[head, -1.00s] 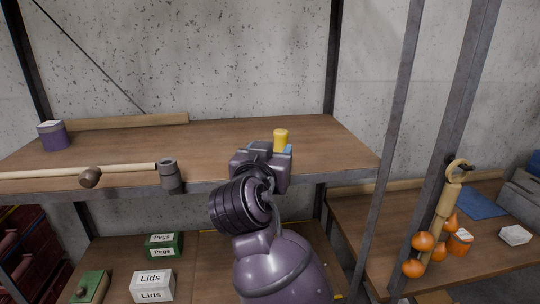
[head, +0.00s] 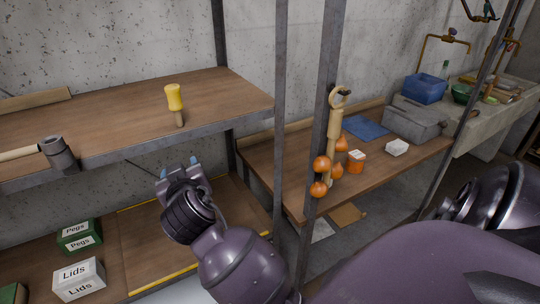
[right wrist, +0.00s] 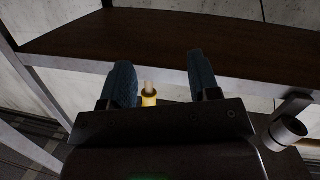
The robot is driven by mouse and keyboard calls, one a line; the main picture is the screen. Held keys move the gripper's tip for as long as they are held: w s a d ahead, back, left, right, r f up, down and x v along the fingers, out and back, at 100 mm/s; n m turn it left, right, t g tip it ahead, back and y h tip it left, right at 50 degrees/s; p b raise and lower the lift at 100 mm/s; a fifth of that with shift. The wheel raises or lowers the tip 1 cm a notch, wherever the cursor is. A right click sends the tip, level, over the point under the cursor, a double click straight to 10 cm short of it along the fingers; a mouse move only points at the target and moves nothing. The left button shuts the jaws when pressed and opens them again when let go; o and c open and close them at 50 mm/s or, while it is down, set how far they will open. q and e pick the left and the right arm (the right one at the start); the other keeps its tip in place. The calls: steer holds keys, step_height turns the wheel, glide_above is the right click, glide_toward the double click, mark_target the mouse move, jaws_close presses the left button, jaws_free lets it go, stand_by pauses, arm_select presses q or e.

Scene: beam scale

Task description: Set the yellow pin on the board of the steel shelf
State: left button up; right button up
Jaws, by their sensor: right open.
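The yellow pin (head: 174,97) stands upright, leaning slightly, on the upper wooden board (head: 110,112) of the steel shelf, close to its front edge. Its yellow head is on top and its wooden stem below meets the board. My right gripper (head: 180,162) is in front of the board, below its edge, open and empty, apart from the pin. In the right wrist view the pin (right wrist: 149,98) shows beyond the gap between the two open blue fingers. My left gripper is not in view.
A grey cylinder (head: 58,154) sits at the board's front edge, with a pale rod beside it. Steel posts (head: 280,130) stand to the right. Boxes marked Pegs (head: 78,236) and Lids (head: 79,279) rest on the lower board. Orange bulbs (head: 320,163) hang by a post.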

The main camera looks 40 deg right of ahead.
steer(key=s+d+f+n+g+y, duration=0.15)
steer(key=s+f, duration=0.25)
steer(key=f, duration=0.5)
steer(key=s+d+f+n+y, duration=0.1)
steer(key=s+f+n+y, duration=0.3)
steer(key=f, duration=0.6)
steer(key=s+d+f+m, duration=0.1)
steer(key=s+f, duration=0.4)
steer(key=s, duration=0.2)
steer(key=s+d+f+m+g, duration=0.1)
steer(key=s+f, duration=0.4)
steer(key=s, duration=0.3)
steer(key=shift+d+f+y, duration=0.25)
steer(key=shift+y, duration=0.2)
steer(key=shift+w+g, duration=0.1)
steer(key=shift+g, duration=0.15)
